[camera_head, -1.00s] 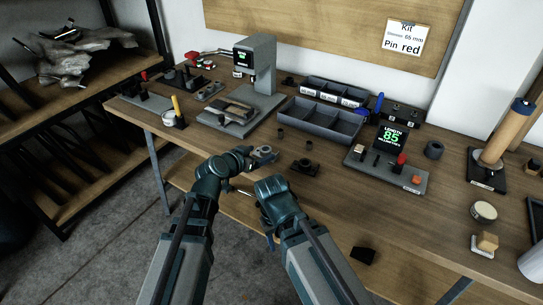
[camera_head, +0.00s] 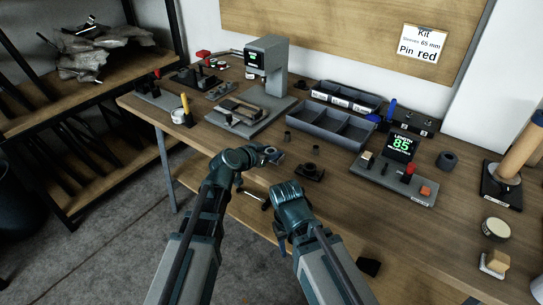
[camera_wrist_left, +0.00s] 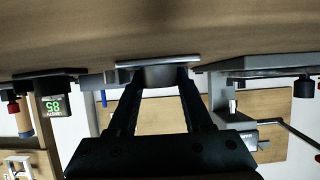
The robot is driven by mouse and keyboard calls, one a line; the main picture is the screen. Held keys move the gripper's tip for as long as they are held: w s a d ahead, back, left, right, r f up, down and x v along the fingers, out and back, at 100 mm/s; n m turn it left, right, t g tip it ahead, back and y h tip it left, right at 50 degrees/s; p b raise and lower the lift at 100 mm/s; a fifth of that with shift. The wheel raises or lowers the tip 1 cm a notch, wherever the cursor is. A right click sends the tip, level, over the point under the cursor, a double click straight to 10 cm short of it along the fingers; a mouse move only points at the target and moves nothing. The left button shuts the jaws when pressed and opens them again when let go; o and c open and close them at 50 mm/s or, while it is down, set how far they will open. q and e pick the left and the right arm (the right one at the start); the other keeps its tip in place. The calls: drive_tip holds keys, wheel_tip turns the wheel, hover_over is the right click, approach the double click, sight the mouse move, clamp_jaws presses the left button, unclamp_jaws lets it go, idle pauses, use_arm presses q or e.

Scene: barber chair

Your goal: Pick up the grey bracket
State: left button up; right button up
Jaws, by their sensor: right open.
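The grey bracket (camera_wrist_left: 158,73) has a flat plate and a round boss. In the left wrist view, which is upside down, it sits between the fingertips of my left gripper (camera_wrist_left: 157,82), and both fingers appear to touch the boss. Its plate is at or just above the tabletop; I cannot tell if it touches. In the head view my left gripper (camera_head: 268,154) is over the table's front edge, with the bracket's grey plate (camera_head: 275,157) partly hidden at its tip. My right gripper (camera_head: 254,198) is open and empty, lower, in front of the table edge.
A dark flanged part (camera_head: 310,172) lies right of my left gripper, with small dark cylinders behind it. A grey press (camera_head: 265,75), a divided bin (camera_head: 335,130) and a length gauge (camera_head: 392,182) stand farther back. Bare wood (camera_head: 345,215) lies front right.

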use_arm(q)
clamp_jaws()
